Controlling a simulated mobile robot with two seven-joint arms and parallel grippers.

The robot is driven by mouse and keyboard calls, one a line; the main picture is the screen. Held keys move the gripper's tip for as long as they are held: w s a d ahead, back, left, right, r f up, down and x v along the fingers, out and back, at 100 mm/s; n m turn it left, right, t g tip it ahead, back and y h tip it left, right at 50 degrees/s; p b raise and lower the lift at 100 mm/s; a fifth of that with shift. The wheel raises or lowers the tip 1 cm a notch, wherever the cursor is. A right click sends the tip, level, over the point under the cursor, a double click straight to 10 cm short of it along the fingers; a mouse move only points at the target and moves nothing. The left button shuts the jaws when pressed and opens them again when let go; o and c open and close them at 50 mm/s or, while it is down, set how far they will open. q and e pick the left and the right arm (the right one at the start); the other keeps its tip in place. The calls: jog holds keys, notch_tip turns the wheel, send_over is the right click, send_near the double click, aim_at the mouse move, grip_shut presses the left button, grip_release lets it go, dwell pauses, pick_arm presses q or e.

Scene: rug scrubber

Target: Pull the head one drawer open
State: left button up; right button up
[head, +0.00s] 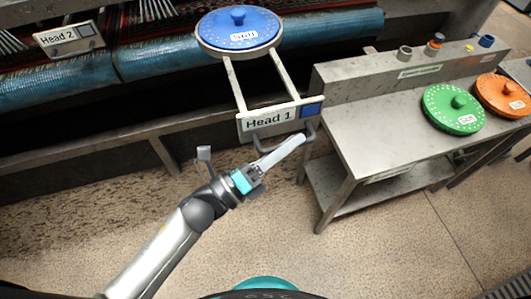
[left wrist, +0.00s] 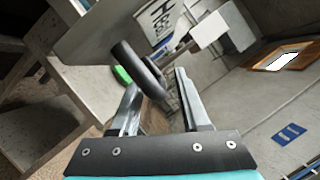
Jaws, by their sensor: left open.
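The head one drawer has a front plate labelled "Head 1" (head: 270,121) with a blue square at its right end. Two rails run back from it to a round blue disc (head: 238,30) with a knob. A grey bar handle (head: 311,132) hangs below the plate; it shows as a dark bar in the left wrist view (left wrist: 137,68). My left gripper (head: 296,144) is open, with its fingertips close to the right part of the handle. In the left wrist view, the bar's near end lies between the open fingers (left wrist: 156,84); contact cannot be told. My right gripper is not in view.
A "Head 2" plate (head: 70,40) is at the upper left. A grey metal bench (head: 385,150) stands at right, carrying a green disc (head: 453,108), an orange disc (head: 503,95) and small cups. Its near leg is close to the handle. The speckled floor in front is clear.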

pick_arm(q)
jog(key=b+v, duration=0.1)
jog(key=v, duration=1.4)
jog(key=shift+s, duration=0.15)
jog(key=a+f+n+y, duration=0.45)
jog(key=f+n, duration=0.25)
jog(key=f, duration=0.3)
jog(key=a+f+n+g+y, duration=0.1)
jog(key=a+f+n+y, duration=0.2)
jog(key=f+n+y, duration=0.35)
jog(key=a+f+n+y, duration=0.3)
jog(key=f+n, duration=0.4)
jog(key=f, duration=0.5)
jog(key=s+f+n+g+y, duration=0.1)
jog(key=s+f+n+g, duration=0.4)
jog(key=s, duration=0.6)
jog(key=s+f+n+g+y, duration=0.1)
jog(key=s+f+n+g, duration=0.4)
jog(key=s+f, duration=0.5)
jog(key=shift+s+n+y, duration=0.3)
jog(key=shift+s+n, duration=0.35)
jog(key=shift+n, duration=0.4)
